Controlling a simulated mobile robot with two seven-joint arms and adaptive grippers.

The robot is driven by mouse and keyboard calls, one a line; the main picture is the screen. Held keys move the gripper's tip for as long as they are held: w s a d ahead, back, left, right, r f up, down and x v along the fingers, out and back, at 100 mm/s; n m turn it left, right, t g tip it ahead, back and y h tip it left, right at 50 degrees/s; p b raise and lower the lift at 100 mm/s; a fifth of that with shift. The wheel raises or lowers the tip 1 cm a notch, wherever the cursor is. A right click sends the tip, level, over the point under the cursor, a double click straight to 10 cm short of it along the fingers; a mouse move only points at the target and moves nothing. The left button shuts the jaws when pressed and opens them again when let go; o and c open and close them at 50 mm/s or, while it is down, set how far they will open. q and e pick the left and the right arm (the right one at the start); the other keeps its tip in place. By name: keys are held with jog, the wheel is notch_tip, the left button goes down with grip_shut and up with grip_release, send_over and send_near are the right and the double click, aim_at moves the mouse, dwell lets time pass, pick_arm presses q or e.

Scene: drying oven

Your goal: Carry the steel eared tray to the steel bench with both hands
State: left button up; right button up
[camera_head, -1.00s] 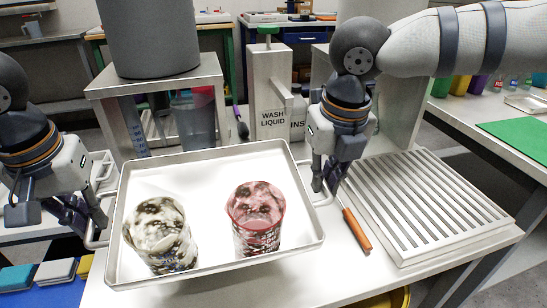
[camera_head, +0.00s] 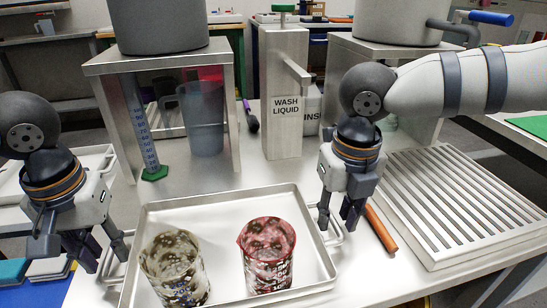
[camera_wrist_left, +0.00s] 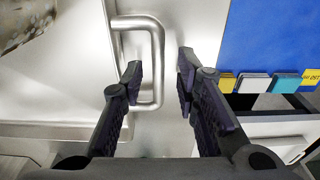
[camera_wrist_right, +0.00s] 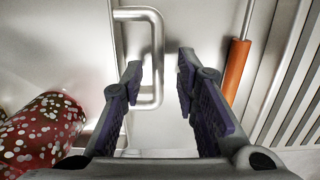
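The steel eared tray (camera_head: 222,195) appears to rest level on the steel bench (camera_head: 362,276). It holds a clear beaker with dark-speckled contents (camera_head: 176,272) and a red beaker with pale specks (camera_head: 267,258). My left gripper (camera_head: 103,256) is at the left ear; its open fingers stand either side of the ear's outer bar (camera_wrist_left: 157,65). My right gripper (camera_head: 337,222) is at the right ear; its open fingers also stand either side of the bar (camera_wrist_right: 157,65). Gaps show between the fingers in both wrist views.
An orange-handled tool (camera_head: 381,228) lies right of the right gripper, beside a slatted rack (camera_head: 455,205). A green-based cylinder (camera_head: 150,150) stands behind.

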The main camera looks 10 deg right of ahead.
pick_arm(q)
jog(key=shift+d+r, duration=0.1)
jog(key=shift+r, duration=0.1)
pick_arm(e)
jog(key=shift+a+r, duration=0.1)
jog(key=shift+r, duration=0.4)
pick_arm(q)
notch_tip(320, 180, up, 12)
jog(key=s, duration=0.1)
jog(key=shift+f, duration=0.15)
pick_arm(e)
notch_tip(320, 180, up, 11)
jog(key=s, duration=0.1)
pick_arm(q)
jog(key=shift+s, duration=0.1)
pick_arm(e)
jog(key=shift+s+r, duration=0.1)
jog(key=shift+r, duration=0.05)
